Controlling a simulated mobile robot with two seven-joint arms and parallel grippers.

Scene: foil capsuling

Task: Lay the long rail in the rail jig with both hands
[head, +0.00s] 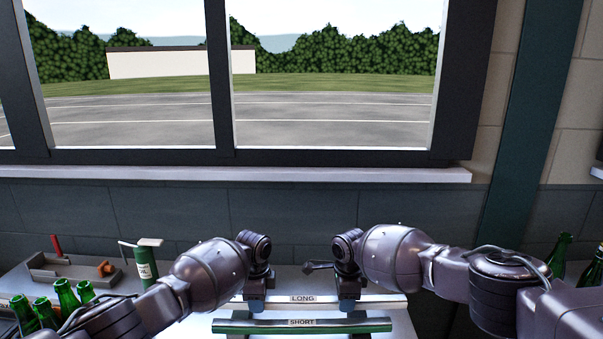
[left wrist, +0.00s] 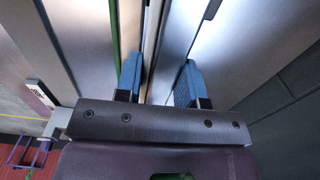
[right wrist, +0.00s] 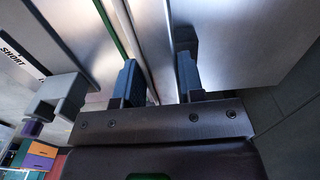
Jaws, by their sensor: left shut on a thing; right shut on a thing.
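The long rail (head: 385,302) is a pale metal bar running left to right at the front of the bench, by a "LONG" label (head: 303,299). My left gripper (head: 257,303) is shut on its left part and my right gripper (head: 347,303) on its right part. In the left wrist view the rail (left wrist: 152,45) runs between the fingers (left wrist: 160,85); the right wrist view shows the rail (right wrist: 158,50) between the fingers (right wrist: 160,80) too. The rail jig is not clearly distinguishable, and whether the rail rests or hangs cannot be told.
A green-edged bar (head: 350,325) with a "SHORT" label (head: 302,322) lies nearer, parallel. Green bottles (head: 66,294) stand at left, with a green cylinder (head: 145,265) and a grey tray (head: 70,270) behind. More bottles (head: 560,255) stand at right. A window wall closes the back.

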